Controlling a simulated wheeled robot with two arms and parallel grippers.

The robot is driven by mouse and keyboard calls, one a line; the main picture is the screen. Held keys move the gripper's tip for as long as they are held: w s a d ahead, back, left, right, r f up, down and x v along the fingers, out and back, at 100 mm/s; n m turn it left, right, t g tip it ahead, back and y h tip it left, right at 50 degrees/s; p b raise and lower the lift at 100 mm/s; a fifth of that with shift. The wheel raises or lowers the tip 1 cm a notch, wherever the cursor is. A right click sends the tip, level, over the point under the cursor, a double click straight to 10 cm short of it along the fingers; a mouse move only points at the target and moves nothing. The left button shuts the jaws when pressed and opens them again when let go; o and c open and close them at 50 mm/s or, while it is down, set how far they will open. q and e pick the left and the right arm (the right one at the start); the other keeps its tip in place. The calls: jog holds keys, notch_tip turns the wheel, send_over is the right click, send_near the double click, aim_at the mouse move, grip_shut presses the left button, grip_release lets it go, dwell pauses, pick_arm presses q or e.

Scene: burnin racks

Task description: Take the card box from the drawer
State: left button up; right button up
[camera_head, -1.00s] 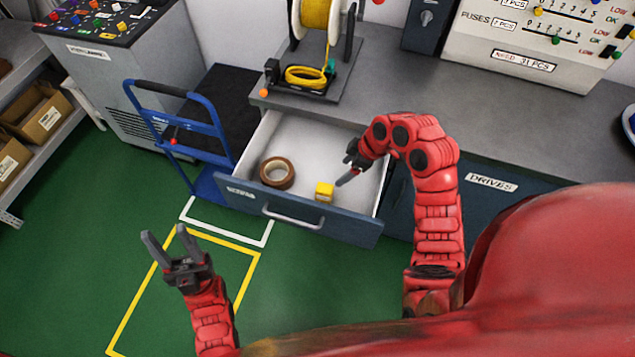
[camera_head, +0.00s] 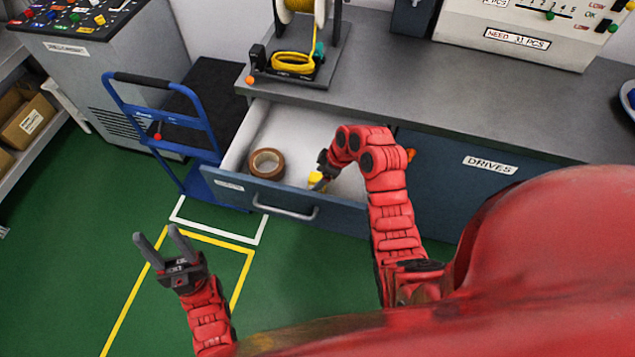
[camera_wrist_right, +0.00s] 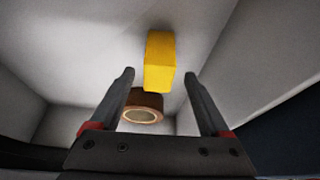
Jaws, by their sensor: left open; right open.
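The card box, a small yellow block (camera_head: 315,179), lies in the open drawer (camera_head: 240,184) near its front panel, partly hidden by my right gripper in the head view. In the right wrist view the yellow box (camera_wrist_right: 160,60) is ahead of the fingertips, in line with the gap between them. My right gripper (camera_head: 321,184) is open and reaches into the drawer; its fingers (camera_wrist_right: 160,76) hold nothing. My left gripper (camera_head: 158,243) is open and empty above the green floor, left of the drawer.
A brown tape roll (camera_head: 266,163) lies in the drawer left of the box and also shows in the right wrist view (camera_wrist_right: 143,107). A blue trolley (camera_head: 165,110) stands left of the drawer. The grey worktop (camera_head: 420,95) lies behind, with a yellow wire spool stand (camera_head: 300,60).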

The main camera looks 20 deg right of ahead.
aim_at(317, 178)
jog(key=p+x, duration=0.1)
jog(key=x, duration=0.2)
jog(key=shift+w+a, duration=0.1)
jog(key=shift+w+a+f+p, duration=0.15)
jog(key=shift+f+p, duration=0.2)
jog(key=shift+f, duration=0.35)
grip_shut()
